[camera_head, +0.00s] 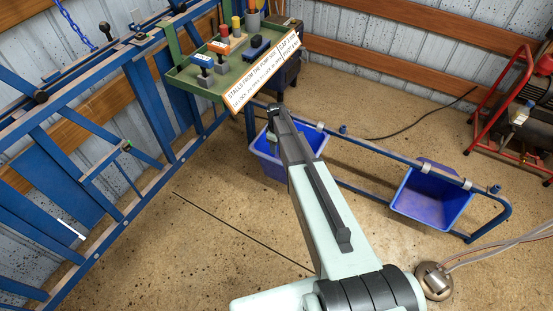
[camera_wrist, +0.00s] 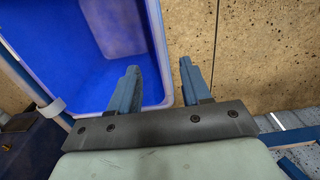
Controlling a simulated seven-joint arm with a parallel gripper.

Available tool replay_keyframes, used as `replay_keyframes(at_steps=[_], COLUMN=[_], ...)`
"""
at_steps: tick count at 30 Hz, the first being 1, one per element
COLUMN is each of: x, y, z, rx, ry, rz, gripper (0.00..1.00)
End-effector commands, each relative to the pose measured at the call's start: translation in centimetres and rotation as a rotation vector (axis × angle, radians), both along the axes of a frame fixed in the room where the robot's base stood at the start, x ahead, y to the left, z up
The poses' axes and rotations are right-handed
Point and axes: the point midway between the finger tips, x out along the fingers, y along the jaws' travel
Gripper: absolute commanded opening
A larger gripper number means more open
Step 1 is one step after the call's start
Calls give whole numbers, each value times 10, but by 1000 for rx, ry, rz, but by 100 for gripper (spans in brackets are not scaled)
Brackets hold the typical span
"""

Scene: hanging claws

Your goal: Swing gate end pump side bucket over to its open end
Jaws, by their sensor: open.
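A blue bucket (camera_head: 268,158) hangs on the left part of a low blue rail (camera_head: 372,194), nearer the gate, partly hidden behind my arm. A second blue bucket (camera_head: 428,200) hangs on the rail's right part. My gripper (camera_head: 274,134) is over the left bucket in the head view; its fingers are hard to make out there. In the wrist view my gripper (camera_wrist: 160,84) is open and empty. A blue bucket's rim (camera_wrist: 156,40) shows between the two fingers, one finger over its inside, the other over the floor outside. I cannot tell whether they touch.
A blue barred gate (camera_head: 120,205) stands along the left wall. A green tray (camera_head: 208,82) with coloured blocks and a lettered sign (camera_head: 262,76) is above and behind the left bucket. A red-framed machine (camera_head: 515,110) stands at right. The floor between is mostly clear.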

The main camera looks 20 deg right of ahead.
Motion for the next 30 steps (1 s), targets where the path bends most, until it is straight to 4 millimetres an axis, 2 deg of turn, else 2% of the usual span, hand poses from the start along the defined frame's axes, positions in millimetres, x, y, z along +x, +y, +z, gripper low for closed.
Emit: replay_keyframes(at_steps=[1,6,15,21,30], x=[1,1,1,0,0], y=[0,0,0,0,0], z=[-11,-41,-83,-94,-96], rx=[0,0,-1,-1,-1], ry=[3,3,1,1,-1], rz=[0,-1,-2,-2,-2], gripper=[48,48,48,48,48])
